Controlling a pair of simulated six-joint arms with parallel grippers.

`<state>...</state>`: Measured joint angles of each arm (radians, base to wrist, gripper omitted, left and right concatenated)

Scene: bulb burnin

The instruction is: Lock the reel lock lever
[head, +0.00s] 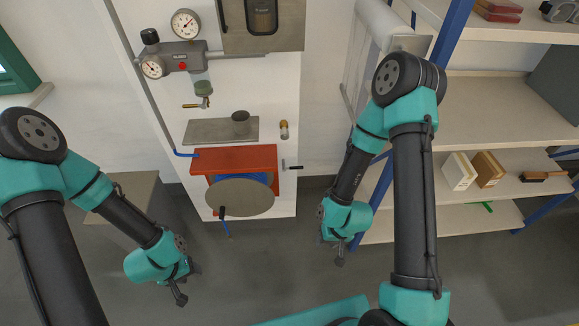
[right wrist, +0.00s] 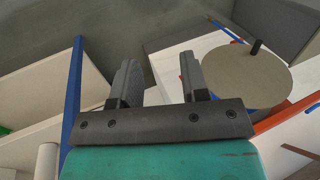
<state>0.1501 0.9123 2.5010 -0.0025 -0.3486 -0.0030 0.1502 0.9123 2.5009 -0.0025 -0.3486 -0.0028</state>
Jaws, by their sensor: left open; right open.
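The hose reel's round grey disc (head: 240,198) sits below a red housing (head: 235,159) on the white wall panel. It also shows right of my fingers in the right wrist view (right wrist: 238,78). A small black-handled lever (head: 294,167) sticks out at the housing's right side; it may be the reel lock lever. A black knob (head: 222,211) stands on the disc. My left gripper (head: 181,292) is open and empty, below and left of the disc. My right gripper (head: 338,256) is open, right of the disc and apart from it. Its open fingers show in the right wrist view (right wrist: 158,82).
A shelf unit with blue posts (head: 450,35) stands at the right, close to my right arm. A beige box-like stand (head: 128,205) is at the left. Gauges (head: 185,24) and fittings are on the panel above. The floor between my grippers is clear.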

